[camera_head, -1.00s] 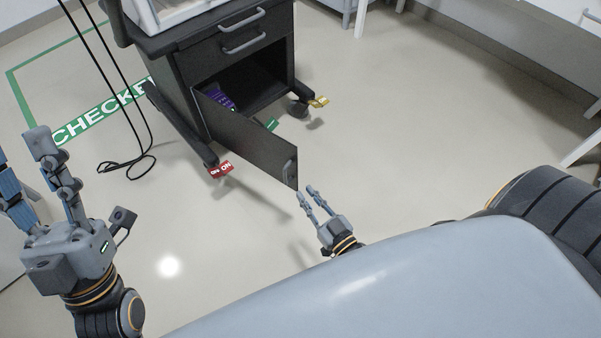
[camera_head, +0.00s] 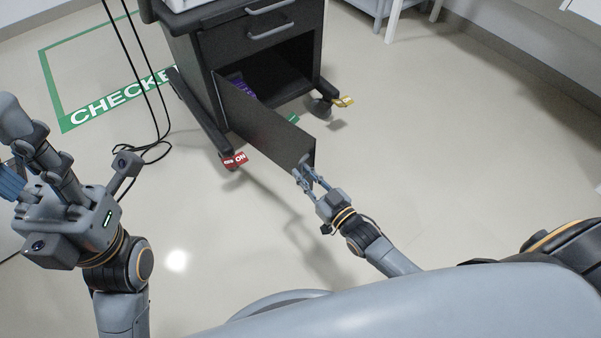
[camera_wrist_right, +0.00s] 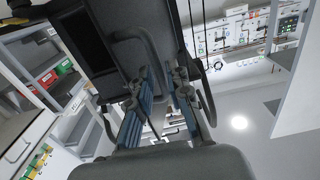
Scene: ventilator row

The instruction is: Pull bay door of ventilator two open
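The bay door (camera_head: 262,130) is a dark panel on the black ventilator cart (camera_head: 205,75). It stands swung out from the cart, with the dark bay behind it open. My right gripper (camera_head: 307,174) is at the door's free edge, by the handle. In the right wrist view its blue-padded fingers (camera_wrist_right: 162,92) are apart, with a grey curved handle bar (camera_wrist_right: 135,35) reaching down between them. I cannot tell whether they touch it. My left gripper (camera_head: 22,145) is raised at the left, open and empty, away from the cart.
Black cables (camera_head: 150,100) hang down to the floor left of the cart. A red tag (camera_head: 234,159) and a yellow tag (camera_head: 343,101) mark the cart's feet. The floor (camera_head: 440,150) right of the door is clear.

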